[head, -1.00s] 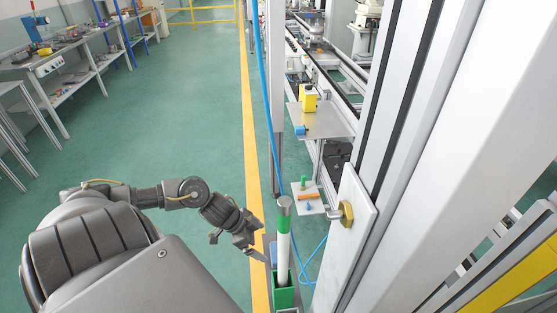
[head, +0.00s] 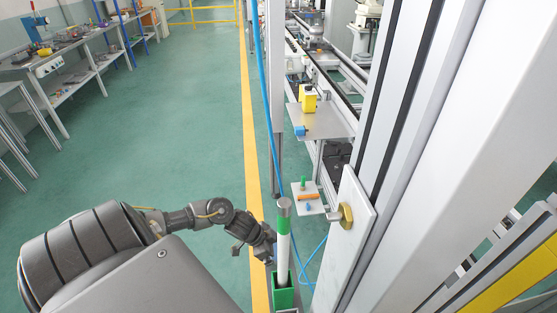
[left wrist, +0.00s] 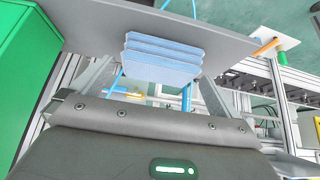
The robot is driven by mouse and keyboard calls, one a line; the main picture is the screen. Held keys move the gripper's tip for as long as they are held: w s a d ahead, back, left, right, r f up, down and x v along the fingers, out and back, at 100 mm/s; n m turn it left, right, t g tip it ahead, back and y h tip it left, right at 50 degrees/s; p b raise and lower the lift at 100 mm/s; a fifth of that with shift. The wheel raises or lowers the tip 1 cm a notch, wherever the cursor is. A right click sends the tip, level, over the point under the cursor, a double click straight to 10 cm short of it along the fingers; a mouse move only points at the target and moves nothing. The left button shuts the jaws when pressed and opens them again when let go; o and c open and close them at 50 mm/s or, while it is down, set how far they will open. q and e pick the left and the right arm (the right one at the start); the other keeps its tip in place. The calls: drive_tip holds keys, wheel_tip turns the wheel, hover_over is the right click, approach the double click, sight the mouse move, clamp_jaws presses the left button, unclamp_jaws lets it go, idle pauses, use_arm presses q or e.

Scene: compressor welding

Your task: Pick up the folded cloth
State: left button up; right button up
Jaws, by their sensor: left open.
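The folded cloth (left wrist: 160,58), a light blue stack of several layers, lies on a grey shelf (left wrist: 225,40) in the left wrist view. My left gripper (left wrist: 155,78) is open, with one finger on each side of the cloth in that picture. I cannot tell whether either finger touches the cloth. In the head view my left gripper (head: 264,250) is low beside the white and green post, partly hidden by it. The cloth is hard to make out there. My right gripper is not in view.
A green container (head: 285,297) holds the upright white and green post (head: 284,240); a green box wall (left wrist: 25,60) is close at left in the wrist view. A small plate (head: 311,207) with coloured parts is nearby. Open floor lies to the left.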

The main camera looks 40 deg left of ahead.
use_arm(q)
drive_tip(key=shift+x, duration=0.8)
drive_tip(key=shift+c, duration=0.3)
drive_tip(key=c, duration=0.8)
drive_tip(key=shift+r+p, duration=0.3)
drive_tip(key=shift+r, duration=4.7)
drive_tip(key=shift+c, duration=0.2)
